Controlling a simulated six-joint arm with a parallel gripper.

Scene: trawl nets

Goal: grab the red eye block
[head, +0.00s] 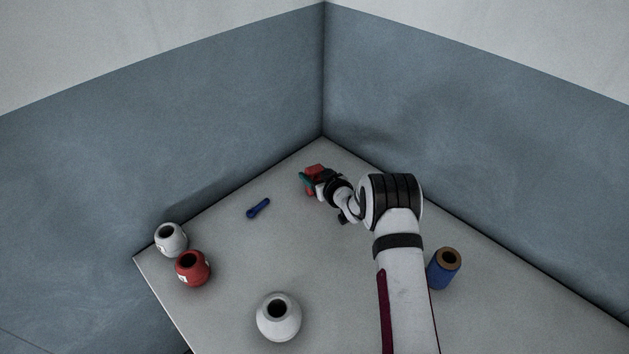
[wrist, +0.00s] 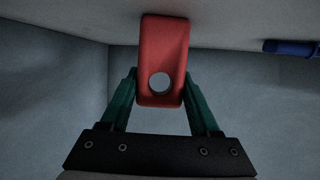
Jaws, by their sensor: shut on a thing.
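The red eye block (wrist: 162,50) is a rounded red block with one round hole, seen in the middle of the wrist view. My gripper (wrist: 160,92) has its two green fingers shut on the block's sides near the hole end. In the head view the red block (head: 315,170) shows at the far part of the table, partly hidden by my gripper (head: 308,181). I cannot tell whether the block touches the table.
A blue pin-like piece (head: 258,208) lies left of my gripper. A white pot (head: 170,239), a red pot (head: 193,267) and a larger white pot (head: 279,317) stand at the left and front of the table (head: 330,280). A blue spool (head: 443,268) stands right of my arm.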

